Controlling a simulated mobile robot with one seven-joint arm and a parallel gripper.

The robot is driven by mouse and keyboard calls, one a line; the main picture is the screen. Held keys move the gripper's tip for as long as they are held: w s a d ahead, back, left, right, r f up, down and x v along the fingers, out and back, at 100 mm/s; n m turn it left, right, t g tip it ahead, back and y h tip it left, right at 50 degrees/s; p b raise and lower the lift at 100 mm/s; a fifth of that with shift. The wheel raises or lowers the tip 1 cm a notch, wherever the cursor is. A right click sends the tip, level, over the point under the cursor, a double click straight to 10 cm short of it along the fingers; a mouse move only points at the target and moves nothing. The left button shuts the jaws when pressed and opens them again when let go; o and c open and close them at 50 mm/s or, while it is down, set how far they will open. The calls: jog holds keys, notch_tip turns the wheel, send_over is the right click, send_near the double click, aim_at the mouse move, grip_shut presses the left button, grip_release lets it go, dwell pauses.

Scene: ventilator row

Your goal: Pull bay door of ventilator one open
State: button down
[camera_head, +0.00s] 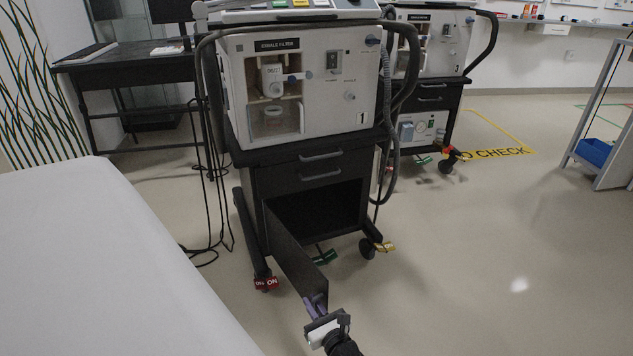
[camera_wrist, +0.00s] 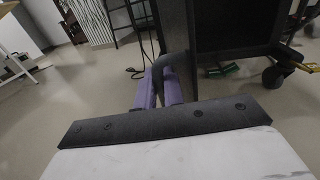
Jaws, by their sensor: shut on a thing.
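Ventilator one (camera_head: 345,80) is a pale unit marked 1 on a black wheeled cart, in the middle of the head view. Its dark bay door (camera_head: 297,268) is swung out toward me, and the bay (camera_head: 325,210) below the drawers shows open and dark. My gripper (camera_head: 316,301) is at the door's near, free edge. In the wrist view, the purple fingers of my gripper (camera_wrist: 161,78) are shut on the dark door handle (camera_wrist: 172,61). The door (camera_wrist: 176,25) appears nearly edge-on there. The fingers hide part of the handle.
A white bed (camera_head: 95,260) fills the lower left. A second ventilator (camera_head: 440,45) stands behind to the right. Red (camera_head: 266,284) and yellow (camera_head: 385,247) caster pedals sit at the cart's feet. Cables hang left of the cart.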

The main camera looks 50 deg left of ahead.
jog(key=shift+f, duration=0.1)
jog(key=c, duration=1.9)
grip_release()
jog(key=shift+d, duration=0.1)
jog(key=shift+d, duration=0.15)
jog(key=v, duration=1.3)
jog(key=shift+d+p, duration=0.2)
jog(key=shift+p, duration=0.1)
